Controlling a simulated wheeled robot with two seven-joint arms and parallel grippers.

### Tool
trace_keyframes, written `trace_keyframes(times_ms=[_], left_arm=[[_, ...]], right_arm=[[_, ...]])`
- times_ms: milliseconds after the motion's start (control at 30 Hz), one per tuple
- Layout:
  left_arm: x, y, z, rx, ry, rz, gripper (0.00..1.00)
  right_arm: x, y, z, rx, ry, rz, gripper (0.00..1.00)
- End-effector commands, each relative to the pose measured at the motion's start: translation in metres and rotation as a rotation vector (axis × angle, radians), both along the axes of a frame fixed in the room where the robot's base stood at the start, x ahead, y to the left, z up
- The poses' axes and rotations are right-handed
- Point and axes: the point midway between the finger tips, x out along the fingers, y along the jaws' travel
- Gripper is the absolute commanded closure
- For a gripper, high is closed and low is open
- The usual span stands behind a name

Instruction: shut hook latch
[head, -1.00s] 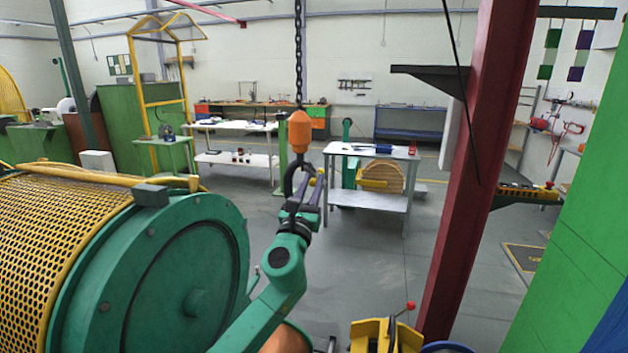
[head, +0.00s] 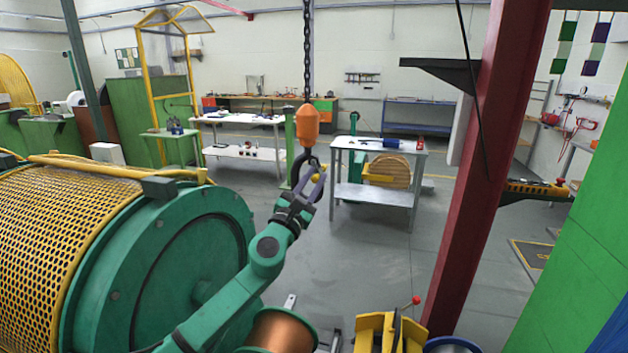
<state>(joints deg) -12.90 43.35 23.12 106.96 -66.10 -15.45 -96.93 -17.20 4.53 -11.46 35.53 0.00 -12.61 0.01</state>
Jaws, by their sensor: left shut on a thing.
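An orange hook block (head: 307,125) hangs on a dark chain in the middle of the head view. Below it is the dark curved hook (head: 296,164). A small yellow part, seemingly the hook latch (head: 317,178), shows at the hook's lower right. My left gripper (head: 315,182) reaches up to the hook from the lower left, its purplish fingers shut around this yellow part. The fingers cover part of the hook and latch, so whether the latch closes the hook's mouth cannot be told. My right gripper is out of view.
A green drum with yellow mesh (head: 150,270) fills the lower left, close to my left arm. A copper spool (head: 280,332) and yellow stand (head: 388,335) are at the bottom. A dark red column (head: 480,190) stands right. A table (head: 376,146) stands behind the hook.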

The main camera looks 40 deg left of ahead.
Motion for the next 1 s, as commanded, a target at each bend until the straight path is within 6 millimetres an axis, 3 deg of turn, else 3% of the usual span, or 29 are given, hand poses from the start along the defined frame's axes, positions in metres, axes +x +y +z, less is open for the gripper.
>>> trace_keyframes(times_ms=[167,200,233,267,667,767,1000], left_arm=[[0.001,-0.002,-0.003,0.001,0.006,-0.004,1.00],[0.001,-0.002,-0.003,0.001,0.006,-0.004,0.62],[0.001,-0.002,-0.003,0.000,0.005,-0.004,0.51],[0.001,-0.001,-0.003,0.000,0.005,-0.004,0.48],[-0.005,-0.003,-0.005,-0.002,0.002,-0.002,0.48],[-0.017,-0.007,-0.012,-0.003,0.004,-0.002,0.48],[-0.067,-0.025,-0.036,-0.006,0.005,-0.002,0.48]], right_arm=[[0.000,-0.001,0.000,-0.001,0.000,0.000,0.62],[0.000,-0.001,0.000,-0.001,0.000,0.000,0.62],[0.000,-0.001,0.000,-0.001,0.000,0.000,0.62],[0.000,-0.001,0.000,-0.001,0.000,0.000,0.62],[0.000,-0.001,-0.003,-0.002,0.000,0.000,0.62],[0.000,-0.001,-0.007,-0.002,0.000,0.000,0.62],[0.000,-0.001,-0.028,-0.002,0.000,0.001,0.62]])
